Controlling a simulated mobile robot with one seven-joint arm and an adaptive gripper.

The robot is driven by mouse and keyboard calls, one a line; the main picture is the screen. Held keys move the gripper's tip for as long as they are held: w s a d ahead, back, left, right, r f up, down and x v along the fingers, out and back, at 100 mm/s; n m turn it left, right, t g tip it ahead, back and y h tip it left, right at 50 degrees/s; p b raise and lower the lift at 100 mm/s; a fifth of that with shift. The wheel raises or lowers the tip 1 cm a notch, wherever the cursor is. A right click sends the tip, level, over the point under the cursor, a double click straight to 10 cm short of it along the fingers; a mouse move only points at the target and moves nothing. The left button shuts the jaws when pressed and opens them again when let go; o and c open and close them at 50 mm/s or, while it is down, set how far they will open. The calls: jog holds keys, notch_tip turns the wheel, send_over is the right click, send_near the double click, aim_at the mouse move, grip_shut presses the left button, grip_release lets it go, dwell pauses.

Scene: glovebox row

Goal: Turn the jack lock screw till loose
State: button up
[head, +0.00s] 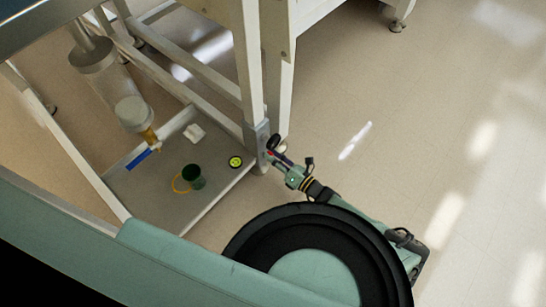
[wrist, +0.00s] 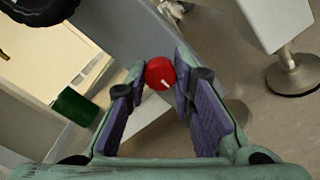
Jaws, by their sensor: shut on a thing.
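The jack lock screw has a red round knob (wrist: 160,73) with a white line on it; the line slants down to the right. It sits on the side of the grey jack bracket (wrist: 193,33) on the leg of the frame. My gripper (wrist: 160,76) is shut on the red knob, with its purple-padded fingers on either side. In the head view my gripper (head: 273,154) is at the foot of the white leg, and only a bit of red shows between its fingers. A black round wheel (head: 277,142) is just above it.
A grey low shelf (head: 165,208) lies left of the leg. The floor (head: 400,130) to the right is clear.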

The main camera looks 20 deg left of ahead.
grip_shut()
jog(key=shift+n, duration=0.3)
jog(key=shift+s+n+b, duration=0.1)
jog(key=shift+n+b, duration=3.2)
jog(key=shift+n, duration=14.4)
